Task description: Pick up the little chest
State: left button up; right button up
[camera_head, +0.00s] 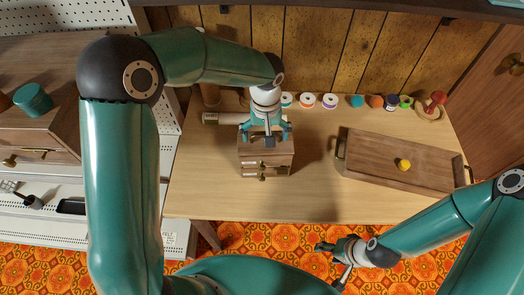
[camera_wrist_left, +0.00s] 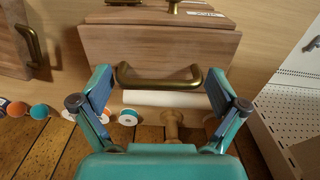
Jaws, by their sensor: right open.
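The little chest (camera_head: 250,161) is a small wooden box with drawers on the middle left of the table. In the left wrist view the chest (camera_wrist_left: 160,48) shows its wooden top and a brass handle (camera_wrist_left: 158,82). My left gripper (camera_head: 266,135) is above the chest, pointing down. In the left wrist view its two fingers (camera_wrist_left: 160,95) are spread wide, one on each side of the handle, with no visible grip on it. My right gripper (camera_head: 335,262) is open and empty, low in front of the table's front edge. My left gripper hides part of the chest top in the head view.
A wooden tray (camera_head: 392,183) with a yellow object (camera_head: 404,164) lies to the right of the chest. Several thread spools (camera_head: 307,100) line the back of the table (camera_head: 310,205). A pale roll (camera_head: 222,118) lies behind the chest. The front of the table is clear.

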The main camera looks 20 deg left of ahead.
pick_arm(q)
jog(key=c, duration=1.4)
jog(key=shift+o, duration=0.2)
jog(key=shift+r, duration=0.15)
notch_tip(320, 180, up, 20)
jog(key=shift+f+b, duration=6.7)
jog(key=shift+f, duration=2.85)
jog(key=shift+f+b, duration=0.3)
jog(key=shift+f, duration=0.2)
